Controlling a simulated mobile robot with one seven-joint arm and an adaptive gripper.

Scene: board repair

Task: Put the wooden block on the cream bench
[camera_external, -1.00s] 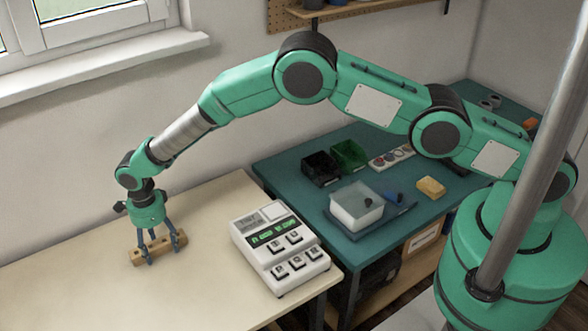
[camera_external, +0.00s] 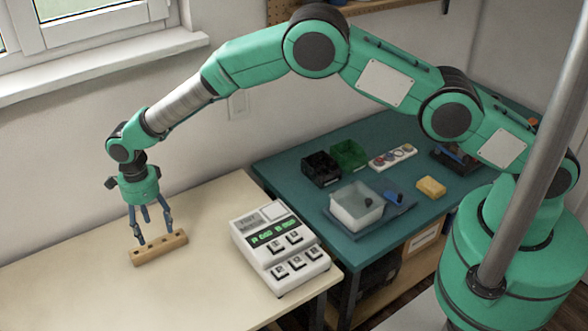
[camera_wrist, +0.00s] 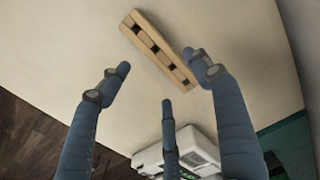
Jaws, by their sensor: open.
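The wooden block (camera_external: 158,248) is a light brown bar with dark holes along it. It lies flat on the cream bench (camera_external: 80,270), left of the white tester. My gripper (camera_external: 150,235) is open and empty just above and behind the block, its fingers spread apart. In the wrist view the block (camera_wrist: 158,49) lies on the cream surface (camera_wrist: 75,60) beyond the fingers of my gripper (camera_wrist: 155,90), apart from being held. Whether one fingertip still touches it is hard to tell.
A white tester with buttons (camera_external: 280,248) stands at the bench's right end. The teal bench (camera_external: 290,165) beyond holds black (camera_external: 321,168) and green bins (camera_external: 349,154), a white tub (camera_external: 356,206), a yellow sponge (camera_external: 431,187) and a power strip (camera_external: 392,157). The cream bench's left side is clear.

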